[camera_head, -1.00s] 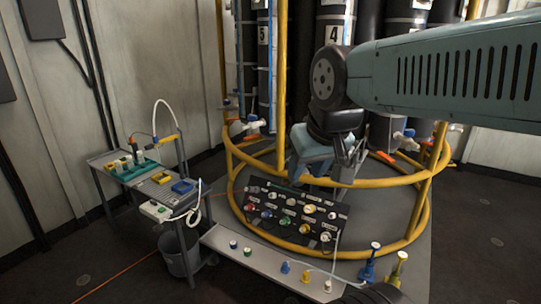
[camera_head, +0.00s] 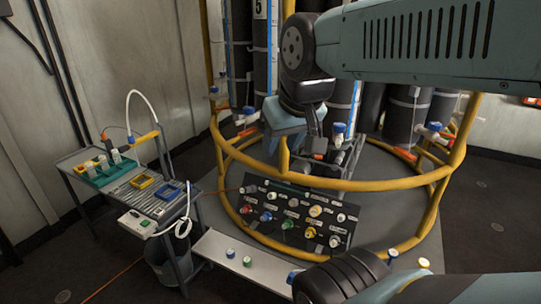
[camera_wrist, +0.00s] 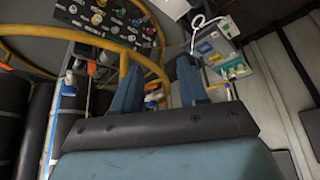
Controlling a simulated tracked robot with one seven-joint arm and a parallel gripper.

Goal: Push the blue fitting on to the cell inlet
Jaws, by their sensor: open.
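My gripper (camera_wrist: 159,67) is open in the wrist view, its two blue fingers apart with nothing held between them. In the head view my wrist hangs in front of the dark cells, near the yellow rail, and the fingertips are hard to make out. A blue-topped white fitting (camera_head: 338,129) sits by a cell to the right of my wrist. Another blue-and-white one (camera_head: 434,127) is farther right. A blue piece (camera_head: 293,276) shows on the low shelf, partly hidden by my arm. I cannot tell which is the task's fitting, or pick out the inlet.
Yellow rails (camera_head: 345,184) ring the cells. A black panel (camera_head: 270,228) with coloured knobs leans inside, above the low grey shelf (camera_head: 225,252), which bears small capped pieces. A side table (camera_head: 110,195) with trays stands left, a bin (camera_head: 165,268) below. Floor at left front is clear.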

